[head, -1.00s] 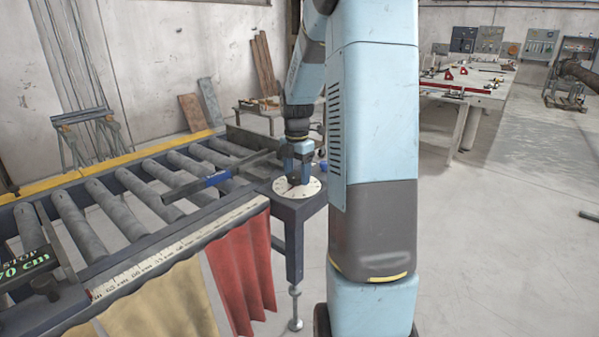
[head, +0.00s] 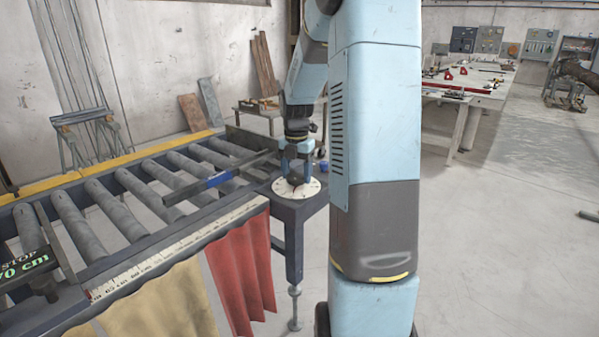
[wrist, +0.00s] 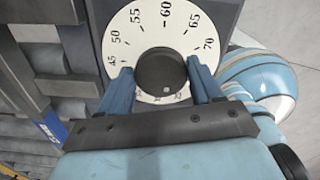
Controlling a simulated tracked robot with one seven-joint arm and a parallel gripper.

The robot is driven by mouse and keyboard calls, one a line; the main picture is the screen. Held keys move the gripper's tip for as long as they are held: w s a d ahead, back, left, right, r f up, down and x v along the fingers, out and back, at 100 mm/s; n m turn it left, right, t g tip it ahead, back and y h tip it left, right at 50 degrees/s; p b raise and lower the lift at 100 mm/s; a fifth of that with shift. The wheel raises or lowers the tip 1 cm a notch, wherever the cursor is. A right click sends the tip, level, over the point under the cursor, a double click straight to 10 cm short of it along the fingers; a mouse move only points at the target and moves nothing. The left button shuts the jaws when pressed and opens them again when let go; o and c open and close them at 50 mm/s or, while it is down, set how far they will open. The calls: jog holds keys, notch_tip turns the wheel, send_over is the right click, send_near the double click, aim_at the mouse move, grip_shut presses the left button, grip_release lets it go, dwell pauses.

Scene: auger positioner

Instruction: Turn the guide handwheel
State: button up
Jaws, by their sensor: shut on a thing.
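The guide handwheel is a dark round knob (wrist: 161,73) in the middle of a white numbered dial (wrist: 128,30) in the wrist view. The dial (head: 281,191) also shows in the head view, on a dark stand at the right end of the roller table. My gripper (wrist: 161,84) is shut on the knob, one blue finger on each side of it. In the head view my gripper (head: 296,173) points down over the dial. Marks from 45 to 70 are readable on the dial, with 60 at the top of the wrist view. The fingers cover part of the lower dial.
The roller table (head: 127,209) with a blue-marked guide bar (head: 219,179) runs to the left. A stop block reading 70 cm (head: 27,266) sits at its front left. Red (head: 242,270) and yellow (head: 160,303) cloths hang in front.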

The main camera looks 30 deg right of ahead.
aim_at(295, 175)
jog(key=shift+w+a+r, duration=0.2)
jog(key=shift+w+a, duration=0.1)
jog(key=o, duration=0.8)
jog(key=shift+f, duration=0.1)
jog(key=shift+c, duration=0.2)
jog(key=shift+o, duration=1.4)
jog(key=shift+s+d, duration=0.15)
notch_tip(295, 175, up, 14)
jog(key=shift+f, duration=0.2)
